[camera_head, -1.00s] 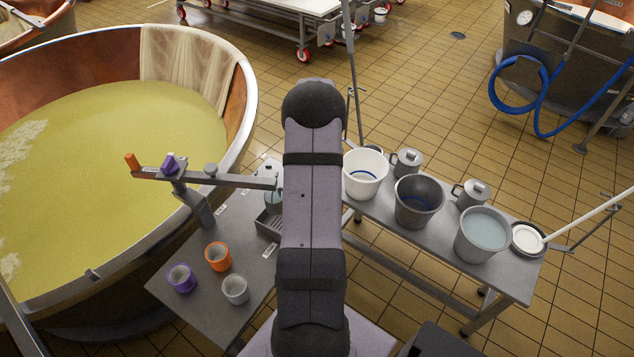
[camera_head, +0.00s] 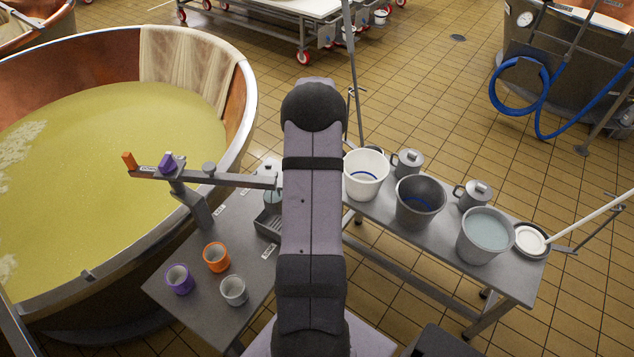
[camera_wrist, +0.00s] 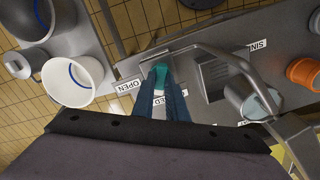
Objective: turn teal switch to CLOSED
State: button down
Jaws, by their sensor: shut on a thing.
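The teal switch (camera_wrist: 160,74) shows in the wrist view on a grey metal surface. My gripper (camera_wrist: 162,92) is shut on it, with a blue-grey finger on each side. The OPEN label (camera_wrist: 129,86) lies left of the switch. Another label (camera_wrist: 166,99), mostly hidden by my fingers, ends in "SED". The switch's exact angle is hard to tell. In the head view my own arm hides the switch and my gripper.
A metal bar (camera_wrist: 215,50) arches beside the switch, with a grey cup (camera_wrist: 245,104) near it. An orange cup (camera_head: 216,257) and a purple cup (camera_head: 179,279) stand on the left table. A white bucket (camera_head: 366,175) stands right of my arm. The copper vat (camera_head: 245,90) is at left.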

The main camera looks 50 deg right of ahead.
jog(key=n, duration=0.5)
jog(key=shift+r+n, duration=0.1)
jog(key=shift+n, duration=0.3)
dwell(0.4)
jog(key=c, duration=1.8)
grip_release()
jog(key=shift+o, duration=0.2)
jog(key=shift+r+b, duration=0.1)
jog(key=shift+b, duration=0.2)
jog(key=shift+r+b, duration=1.05)
jog(key=shift+r, duration=2.5)
